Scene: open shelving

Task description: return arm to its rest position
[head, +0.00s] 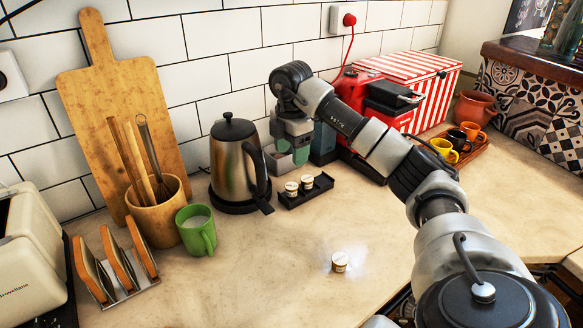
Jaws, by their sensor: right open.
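My right arm reaches in from the lower right across the counter. Its gripper (292,148) points down near the back wall, just right of the steel kettle (233,160), and is open. A grey container (276,163) sits behind and below it; the fingertips are small and partly blend with the things there, so I cannot tell whether they touch. No held object shows. My left gripper is not in view.
A black tray (306,196) with two capsules lies below the gripper; a loose capsule (340,261) stands on the counter. A red coffee machine (350,92), striped box (415,80) and cup tray (470,152) stand behind my arm. The front-middle counter is mostly clear. A green mug (196,234) stands left.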

